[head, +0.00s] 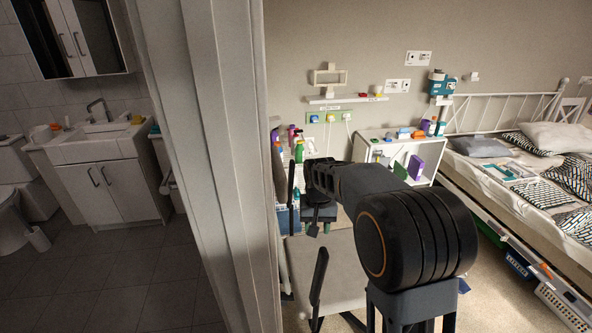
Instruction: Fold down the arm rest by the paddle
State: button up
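A chair with a pale grey-beige seat (338,262) stands on the floor below and left of my arm. A dark, narrow arm rest (319,278) stands nearly upright at its near side. A second dark upright bar (291,184) shows further back; I cannot tell whether it is the other arm rest. I cannot make out a paddle. My gripper (315,228) points down above the far part of the seat, between the two dark bars in the picture. It is small and dark, so its finger gap and any contact are unclear. My arm hides part of the chair.
A pale door frame or wall edge (225,150) stands close at left, with a bathroom beyond. A white cabinet (400,155) with bottles and boxes stands behind my arm. A bed (520,190) with crates (562,308) beneath fills the right. Little floor shows free between bed and chair.

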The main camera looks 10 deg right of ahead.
aim_at(291, 165)
jog(key=k, duration=0.35)
jog(key=z, duration=1.85)
jog(key=i, duration=3.65)
jog(key=u, duration=1.85)
jog(key=i, duration=1.65)
jog(key=u, duration=1.85)
jog(key=i, duration=0.85)
